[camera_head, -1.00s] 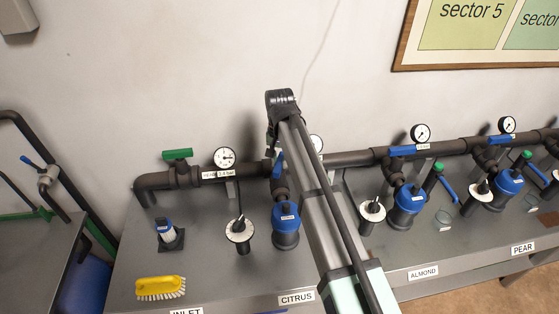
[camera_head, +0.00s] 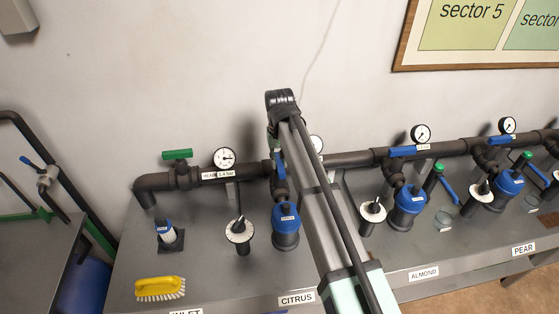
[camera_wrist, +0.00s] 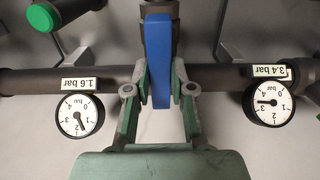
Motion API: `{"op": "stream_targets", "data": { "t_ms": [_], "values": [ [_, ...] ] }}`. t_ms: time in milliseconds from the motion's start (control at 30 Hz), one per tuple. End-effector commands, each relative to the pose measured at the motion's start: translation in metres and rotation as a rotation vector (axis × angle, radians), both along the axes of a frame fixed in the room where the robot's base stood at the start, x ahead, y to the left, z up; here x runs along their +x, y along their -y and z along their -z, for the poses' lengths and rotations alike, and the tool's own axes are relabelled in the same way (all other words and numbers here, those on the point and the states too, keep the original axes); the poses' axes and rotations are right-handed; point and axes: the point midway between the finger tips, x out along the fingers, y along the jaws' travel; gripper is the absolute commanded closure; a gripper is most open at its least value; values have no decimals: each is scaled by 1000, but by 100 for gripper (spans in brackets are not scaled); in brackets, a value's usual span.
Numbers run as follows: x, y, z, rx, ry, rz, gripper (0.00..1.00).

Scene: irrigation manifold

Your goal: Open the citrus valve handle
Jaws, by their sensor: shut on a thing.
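The citrus valve handle is a blue lever (camera_wrist: 159,62). In the wrist view it stands upright in the picture, crosswise to the dark main pipe and in line with the branch pipe behind it. My gripper (camera_wrist: 160,80) has its green fingers closed on both sides of this lever. In the head view a small part of the blue handle (camera_head: 280,168) shows beside my arm, above the blue-topped citrus unit (camera_head: 286,213). My arm hides most of the gripper there. The CITRUS label (camera_head: 297,299) is on the bench's front edge.
Left of it are a green-handled valve (camera_head: 178,155) and a gauge (camera_head: 224,158). The almond valve's blue handle (camera_head: 403,151) lies along the pipe to the right. Gauges flank the gripper at left (camera_wrist: 80,116) and right (camera_wrist: 269,103). A yellow brush (camera_head: 160,288) lies on the bench.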

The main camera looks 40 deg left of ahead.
Motion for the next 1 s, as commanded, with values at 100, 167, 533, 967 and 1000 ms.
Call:
{"op": "stream_targets", "data": {
  "t_ms": [100,167,533,967,1000],
  "values": [
    [-1,1,1,-1,-1,-3,100],
    [-1,1,1,-2,-2,-3,100],
    [0,0,0,-1,-1,0,52],
    [1,-1,-52,1,1,0,52],
    [1,-1,-59,1,1,0,52]
  ]
}}
